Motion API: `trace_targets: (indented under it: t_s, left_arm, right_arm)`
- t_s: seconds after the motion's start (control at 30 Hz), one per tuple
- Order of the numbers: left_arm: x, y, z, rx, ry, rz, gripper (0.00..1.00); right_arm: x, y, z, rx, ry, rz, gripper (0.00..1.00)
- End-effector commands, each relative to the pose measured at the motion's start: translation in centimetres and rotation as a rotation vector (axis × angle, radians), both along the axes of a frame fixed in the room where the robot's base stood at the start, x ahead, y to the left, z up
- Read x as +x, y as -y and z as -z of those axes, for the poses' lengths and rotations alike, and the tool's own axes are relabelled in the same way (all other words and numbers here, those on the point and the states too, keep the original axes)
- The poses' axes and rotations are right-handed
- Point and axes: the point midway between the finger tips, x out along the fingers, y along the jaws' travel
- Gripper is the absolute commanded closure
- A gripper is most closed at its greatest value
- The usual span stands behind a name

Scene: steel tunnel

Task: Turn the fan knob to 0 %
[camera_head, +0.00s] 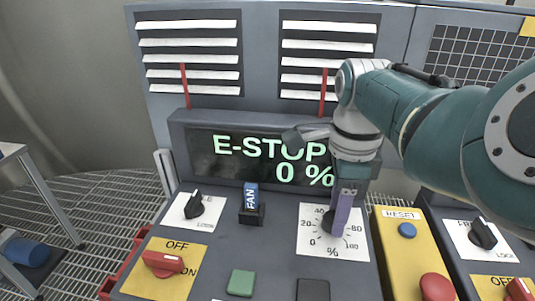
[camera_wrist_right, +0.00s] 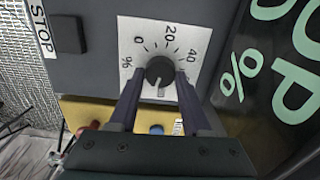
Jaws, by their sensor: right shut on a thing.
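The fan knob (camera_wrist_right: 160,71) is a small black dial on a white percent scale plate (camera_head: 312,243), to the right of the blue FAN label (camera_head: 251,196). My right gripper (camera_head: 340,226) reaches down over it and hides part of the scale. In the right wrist view its two fingers (camera_wrist_right: 160,80) are shut on the knob, one on each side. A pale mark on the knob points down in that view, away from the 20; the number there is hidden. The display (camera_head: 262,160) reads "E-STOP" and "0 %". My left gripper is not in view.
A red OFF/ON switch (camera_head: 163,263), a black selector (camera_head: 194,205) and a green button (camera_head: 241,283) are to the left. On the right, a yellow panel (camera_head: 392,262) carries a blue reset button (camera_head: 407,230) and a red button (camera_head: 436,287), close to my right arm.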

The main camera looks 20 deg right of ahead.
Motion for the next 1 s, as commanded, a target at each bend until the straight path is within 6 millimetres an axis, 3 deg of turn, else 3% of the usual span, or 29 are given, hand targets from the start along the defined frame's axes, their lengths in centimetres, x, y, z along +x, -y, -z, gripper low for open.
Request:
trace_targets:
  t_s: [1.0]
  left_arm:
    - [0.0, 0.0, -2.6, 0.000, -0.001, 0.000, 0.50]
  right_arm:
    - [0.3, 0.0, -0.1, 0.000, -0.002, -0.966, 1.00]
